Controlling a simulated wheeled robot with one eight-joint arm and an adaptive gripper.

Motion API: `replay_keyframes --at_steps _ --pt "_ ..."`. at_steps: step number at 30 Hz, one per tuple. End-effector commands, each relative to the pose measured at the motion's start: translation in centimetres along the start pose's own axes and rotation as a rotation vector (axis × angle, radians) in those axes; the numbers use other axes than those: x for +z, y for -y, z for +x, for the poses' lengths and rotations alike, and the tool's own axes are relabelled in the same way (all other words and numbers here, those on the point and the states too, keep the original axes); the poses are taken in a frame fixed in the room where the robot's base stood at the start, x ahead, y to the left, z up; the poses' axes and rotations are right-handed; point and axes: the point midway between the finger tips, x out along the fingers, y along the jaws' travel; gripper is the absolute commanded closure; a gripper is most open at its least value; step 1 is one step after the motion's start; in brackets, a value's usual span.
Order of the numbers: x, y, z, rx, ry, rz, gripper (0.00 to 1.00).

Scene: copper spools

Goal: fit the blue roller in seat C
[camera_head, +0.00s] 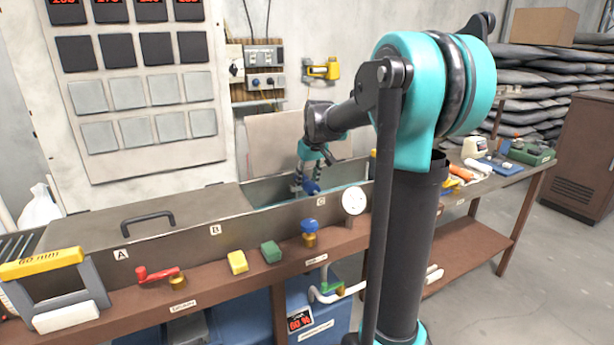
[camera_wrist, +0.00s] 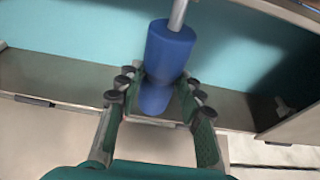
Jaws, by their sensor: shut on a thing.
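The blue roller (camera_head: 312,187) hangs from my gripper (camera_head: 305,178) in the open part of the long metal tank (camera_head: 270,222), near label C (camera_head: 321,201). In the wrist view the roller (camera_wrist: 170,55) has a narrower middle and a metal shaft (camera_wrist: 179,14) leaving its far end. My gripper's fingers (camera_wrist: 160,88) are shut on either side of it. Blue-green liquid or tank floor (camera_wrist: 90,45) lies behind it. Seat C itself cannot be made out; the front wall hides the inside of the tank in the head view. Whether the roller touches anything below is unclear.
A lid with a black handle (camera_head: 148,222) covers the tank's left part. A white round gauge (camera_head: 354,202) stands at the front wall. A red-handled valve (camera_head: 158,274), yellow block (camera_head: 237,262), green block (camera_head: 271,251) and blue-knobbed brass fitting (camera_head: 309,234) line the front ledge.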

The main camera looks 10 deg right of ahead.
Motion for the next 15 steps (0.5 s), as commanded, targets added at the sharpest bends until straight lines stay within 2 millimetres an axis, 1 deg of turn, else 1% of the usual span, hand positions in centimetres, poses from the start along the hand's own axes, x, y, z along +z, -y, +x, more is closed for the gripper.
replay_keyframes --at_steps 15 --pt "0.9 0.0 3.0 0.0 0.0 0.0 1.0"
